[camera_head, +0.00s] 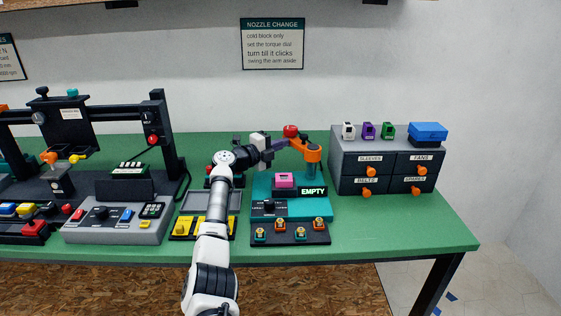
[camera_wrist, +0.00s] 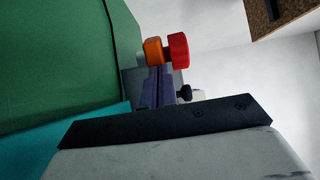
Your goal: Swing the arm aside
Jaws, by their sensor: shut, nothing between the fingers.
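The station's swing arm (camera_head: 277,145) is a dark purple bar on an orange post (camera_head: 313,160), with a red knob (camera_head: 291,130) near the post. In the wrist view the red knob (camera_wrist: 178,50), an orange piece (camera_wrist: 153,51) and the purple bar (camera_wrist: 159,86) lie just beyond my gripper's dark edge (camera_wrist: 165,118). My gripper (camera_head: 266,153) is shut and empty, close beside the bar's left end. I cannot tell whether it touches the bar. The fingertips are hard to make out. A pink block (camera_head: 285,180) sits on the teal base (camera_head: 262,190) below.
A sign marked EMPTY (camera_head: 313,191) and a dark tray with several nozzles (camera_head: 290,232) are at the base's front. A drawer unit (camera_head: 387,165) stands right. A printer (camera_head: 70,125) and a grey control box (camera_head: 115,220) are left. The right front of the green table (camera_head: 420,230) is clear.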

